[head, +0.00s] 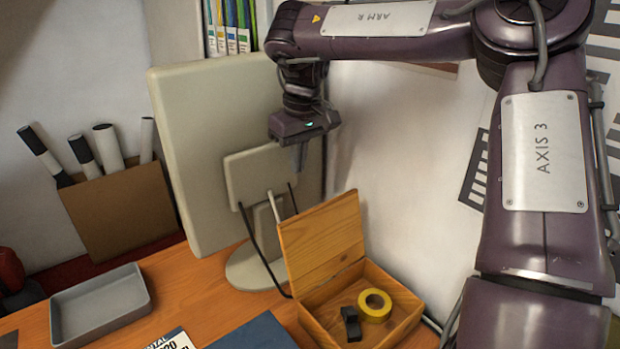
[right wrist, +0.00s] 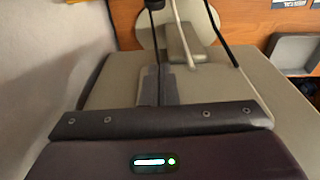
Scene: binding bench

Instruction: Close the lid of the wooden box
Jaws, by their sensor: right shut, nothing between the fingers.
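The wooden box (head: 398,331) stands on the desk at the lower right of the head view. Its lid (head: 322,237) is open, raised upright and leaning back along the box's left side. A yellow tape roll (head: 375,305) and a small black object (head: 350,324) lie inside. My right gripper (head: 299,160) is shut and empty, pointing down above and behind the lid, in front of the back of a monitor. In the right wrist view the shut fingers (right wrist: 155,90) show over the monitor's back; the box is not in that view. My left gripper is not in view.
The beige monitor (head: 195,150) with its stand and hanging cables is close to the lid and my right gripper. A grey tray (head: 100,303) and a dark blue flat item (head: 254,333) lie on the desk. A cardboard box (head: 120,208) holds rolled tubes.

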